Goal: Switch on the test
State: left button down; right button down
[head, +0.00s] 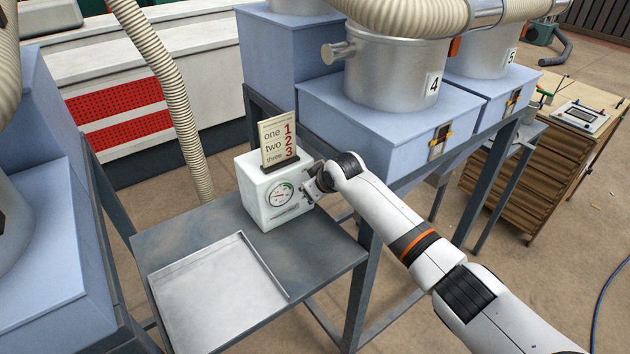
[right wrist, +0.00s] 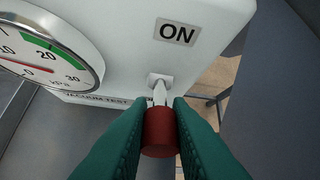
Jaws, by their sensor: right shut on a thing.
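The white test box (head: 268,200) stands at the back of the grey table, with a round gauge (head: 280,193) on its front. The gauge also shows in the right wrist view (right wrist: 45,58), beside a "VACUUM TEST" label. A lever switch with a red knob (right wrist: 159,132) sticks out of the box's side from a small square plate. An "ON" label (right wrist: 176,32) is above the plate in that view; the knob lies on the side away from it. My right gripper (right wrist: 160,112) is shut on the red knob, its green fingers on both sides. My left gripper is out of view.
A card with one, two, three (head: 277,140) stands on the box. A shallow metal tray (head: 222,290) lies in front. Blue bins with a metal drum marked 4 (head: 395,70) stand close behind and to the right. Another blue unit (head: 35,230) is at the left.

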jog(key=shift+w+a+r+g+h, duration=0.1)
jog(key=shift+r+g+h, duration=0.1)
jog(key=shift+g+h, duration=0.35)
jog(key=shift+g, duration=0.25)
jog(key=c, duration=1.3)
grip_release()
jog(key=shift+c, duration=0.2)
jog(key=shift+r, duration=0.1)
jog(key=b+v, duration=0.1)
jog(key=v, duration=1)
jog(key=shift+s+r+b, duration=0.2)
jog(key=shift+r+b, duration=0.15)
jog(key=shift+b, duration=0.05)
